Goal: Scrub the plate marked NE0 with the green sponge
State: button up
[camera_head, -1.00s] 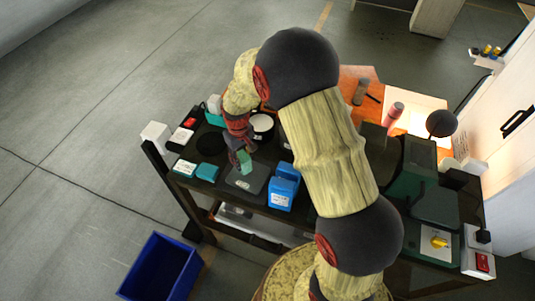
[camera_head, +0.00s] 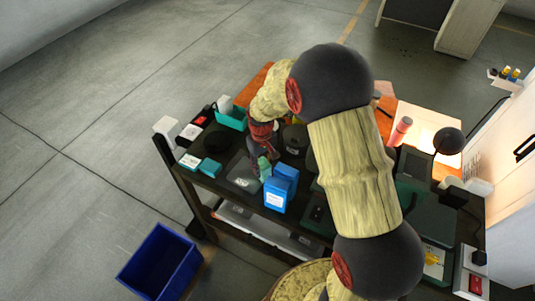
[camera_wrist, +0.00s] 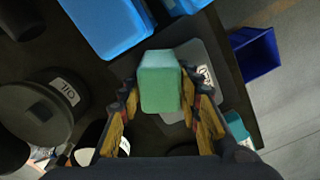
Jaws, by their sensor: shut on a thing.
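The green sponge (camera_head: 264,167) is held in my gripper (camera_head: 261,154). In the wrist view the sponge (camera_wrist: 160,82) sits between the two fingers of my gripper (camera_wrist: 158,98), which are shut on it. The flat grey plate (camera_head: 241,181) lies on the dark bench top. It also shows in the wrist view (camera_wrist: 204,55), partly hidden behind the sponge and a finger. Its white label is too small to read surely. The sponge is over the plate's right side, near the blue boxes; I cannot tell whether it touches the plate.
Two blue boxes (camera_head: 275,195) stand just right of the plate. A dark canister labelled OIL (camera_wrist: 38,110) is left in the wrist view. A teal block (camera_head: 210,168) and a white box (camera_head: 189,161) lie left of the plate. A blue bin (camera_head: 160,262) stands on the floor.

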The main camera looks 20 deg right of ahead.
jog(key=shift+w+a+r+p, duration=0.15)
jog(key=shift+r+p, duration=0.1)
jog(key=shift+r, duration=0.3)
jog(key=shift+w+a+r+p, duration=0.1)
jog(key=shift+w+r+p, duration=0.1)
jog(key=shift+r, duration=0.35)
jog(key=shift+s+d+r+p, duration=0.15)
jog(key=shift+r+p, duration=0.3)
jog(key=shift+r, duration=0.4)
jog(key=shift+r+p, duration=0.85)
jog(key=shift+r, duration=0.65)
